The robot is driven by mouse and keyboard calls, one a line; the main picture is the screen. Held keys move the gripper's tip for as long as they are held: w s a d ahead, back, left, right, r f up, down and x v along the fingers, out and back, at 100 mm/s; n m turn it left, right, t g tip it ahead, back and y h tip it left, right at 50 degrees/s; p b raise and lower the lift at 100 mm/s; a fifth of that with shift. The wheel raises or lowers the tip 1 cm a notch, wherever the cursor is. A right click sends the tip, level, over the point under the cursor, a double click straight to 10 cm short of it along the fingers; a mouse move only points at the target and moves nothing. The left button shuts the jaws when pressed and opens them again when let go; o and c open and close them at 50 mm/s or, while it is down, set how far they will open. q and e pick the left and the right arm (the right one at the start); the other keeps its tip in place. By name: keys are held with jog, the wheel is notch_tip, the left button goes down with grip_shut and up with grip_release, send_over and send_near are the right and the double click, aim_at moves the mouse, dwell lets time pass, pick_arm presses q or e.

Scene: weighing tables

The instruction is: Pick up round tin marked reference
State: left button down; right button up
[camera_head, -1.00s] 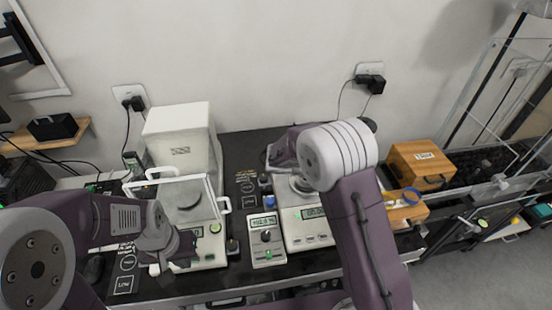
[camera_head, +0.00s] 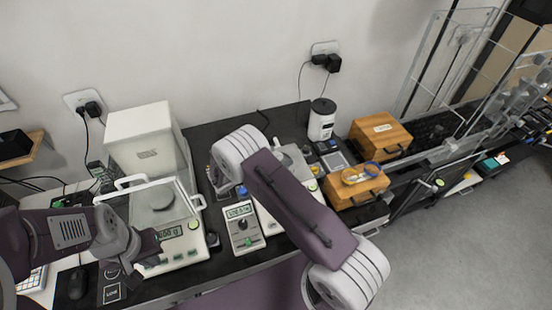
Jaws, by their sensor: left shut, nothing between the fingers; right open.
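I cannot make out a round tin with a readable reference mark. A white cylinder with a dark lid (camera_head: 321,119) stands upright at the back right of the black table; its label is too small to read. My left gripper (camera_head: 147,252) is shut and empty, in front of the left balance (camera_head: 183,250). My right arm crosses the middle of the table and covers part of the second balance (camera_head: 262,222).
The left balance has a clear draft shield below a white box (camera_head: 146,140). A small meter (camera_head: 242,227) stands between the balances. At right are a wooden box (camera_head: 380,140) and a lower wooden box (camera_head: 355,190) with blue and yellow rings. Glass panels rise further right.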

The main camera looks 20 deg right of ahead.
jog(key=x, duration=0.2)
jog(key=shift+w+d+f, duration=0.1)
jog(key=shift+w+d, duration=0.1)
jog(key=shift+d, duration=0.1)
jog(key=shift+w+d+f, duration=0.15)
jog(key=c, duration=0.6)
grip_shut()
jog(key=shift+r, duration=0.45)
notch_tip(320, 180, up, 3)
jog(key=shift+r+b, duration=0.1)
jog(key=shift+b, duration=0.25)
jog(key=s+d+r+b, duration=0.1)
jog(key=s+d+r, duration=0.5)
jog(key=s, duration=0.4)
jog(key=shift+r, duration=0.5)
